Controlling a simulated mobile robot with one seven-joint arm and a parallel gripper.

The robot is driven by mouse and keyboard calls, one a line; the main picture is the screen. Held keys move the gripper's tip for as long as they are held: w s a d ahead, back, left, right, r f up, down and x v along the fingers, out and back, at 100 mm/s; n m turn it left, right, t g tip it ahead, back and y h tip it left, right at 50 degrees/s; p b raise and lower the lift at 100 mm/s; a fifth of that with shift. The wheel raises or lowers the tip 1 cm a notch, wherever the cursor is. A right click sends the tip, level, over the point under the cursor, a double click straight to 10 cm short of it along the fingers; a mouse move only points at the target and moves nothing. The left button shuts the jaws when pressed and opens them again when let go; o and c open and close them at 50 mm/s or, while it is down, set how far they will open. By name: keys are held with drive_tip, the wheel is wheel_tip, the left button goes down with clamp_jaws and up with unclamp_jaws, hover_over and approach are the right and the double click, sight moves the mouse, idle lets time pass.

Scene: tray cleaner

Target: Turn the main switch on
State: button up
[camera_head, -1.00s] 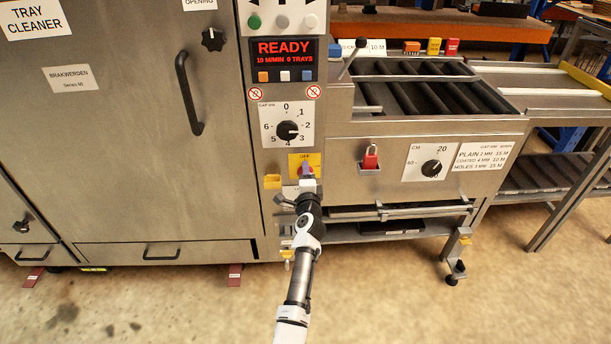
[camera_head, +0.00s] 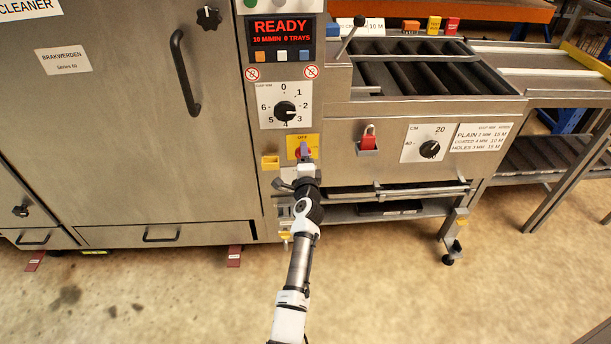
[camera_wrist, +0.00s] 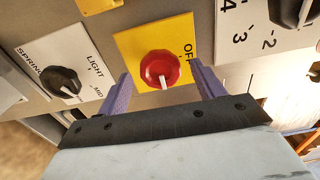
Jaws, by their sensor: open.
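The main switch is a red round knob (camera_wrist: 160,69) on a yellow plate (camera_wrist: 181,35) marked OFF in the wrist view. In the head view the yellow plate (camera_head: 296,140) is on the panel below the white dial, and the knob is mostly hidden by my gripper (camera_head: 305,155). In the wrist view my gripper (camera_wrist: 162,84) is open, with one purple finger on each side of the knob. I cannot tell whether the fingers touch it. The display (camera_head: 281,32) reads READY.
A numbered dial (camera_head: 285,110) sits above the switch. A LIGHT selector with a black knob (camera_wrist: 63,82) is at left in the wrist view. A yellow bracket (camera_head: 270,162) is left of the switch, and a red padlock (camera_head: 368,141) is to its right.

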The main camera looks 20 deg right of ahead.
drive_tip(key=p+v, duration=0.1)
drive_tip(key=v, duration=1.1)
drive_tip(key=shift+s+p, duration=0.25)
drive_tip(key=shift+p, duration=0.15)
drive_tip(key=shift+a+r, duration=0.1)
